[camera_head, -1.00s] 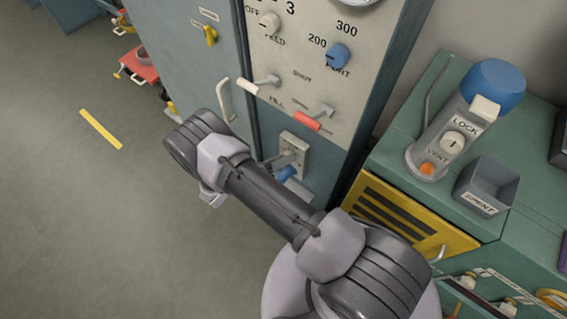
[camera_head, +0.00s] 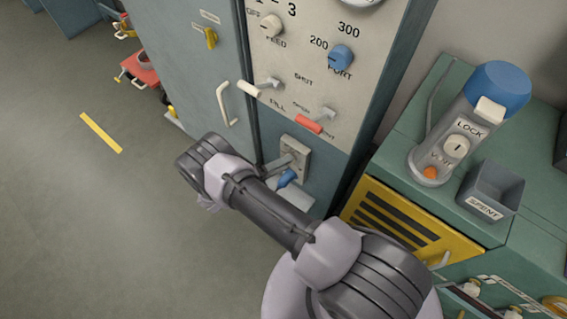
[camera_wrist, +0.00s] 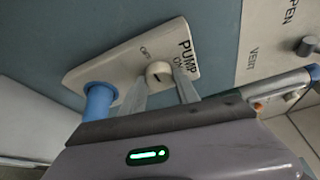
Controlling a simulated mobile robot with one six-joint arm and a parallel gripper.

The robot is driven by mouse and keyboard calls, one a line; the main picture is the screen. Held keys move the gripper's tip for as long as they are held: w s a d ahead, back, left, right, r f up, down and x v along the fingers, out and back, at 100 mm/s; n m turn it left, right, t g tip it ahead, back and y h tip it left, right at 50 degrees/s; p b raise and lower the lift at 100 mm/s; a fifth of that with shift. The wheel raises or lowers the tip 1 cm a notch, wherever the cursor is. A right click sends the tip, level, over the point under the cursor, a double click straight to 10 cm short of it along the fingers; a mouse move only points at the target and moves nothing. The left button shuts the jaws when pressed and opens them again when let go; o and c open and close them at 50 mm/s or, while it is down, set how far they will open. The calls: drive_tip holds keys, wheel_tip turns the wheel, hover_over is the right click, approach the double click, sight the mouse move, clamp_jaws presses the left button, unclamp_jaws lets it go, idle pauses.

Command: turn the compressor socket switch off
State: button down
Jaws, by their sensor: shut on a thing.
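The compressor socket is a pale plate (camera_wrist: 125,62) marked PUMP on the blue-green cabinet front, in the wrist view. Its switch is a round cream knob (camera_wrist: 158,70) with a dark mark. I cannot tell for sure which label the mark points at. A blue plug (camera_wrist: 98,103) sits in the plate to the knob's left. My gripper (camera_wrist: 160,86) has a finger on each side of the knob and is shut on it. In the head view the socket plate (camera_head: 296,152) and blue plug (camera_head: 287,178) show beside my wrist, which hides most of the gripper.
Above the socket, a panel (camera_head: 300,65) carries knobs, a white lever (camera_head: 249,89) and a red lever (camera_head: 309,124). A cabinet handle (camera_head: 226,104) juts out to the left. A green bench (camera_head: 410,125) with a yellow louvred door (camera_head: 400,212) stands right. Open floor lies left.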

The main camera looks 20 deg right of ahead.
idle(0.4)
drive_tip(key=c, duration=0.9)
unclamp_jaws()
drive_tip(key=v, duration=1.7)
drive_tip(key=shift+a, duration=0.25)
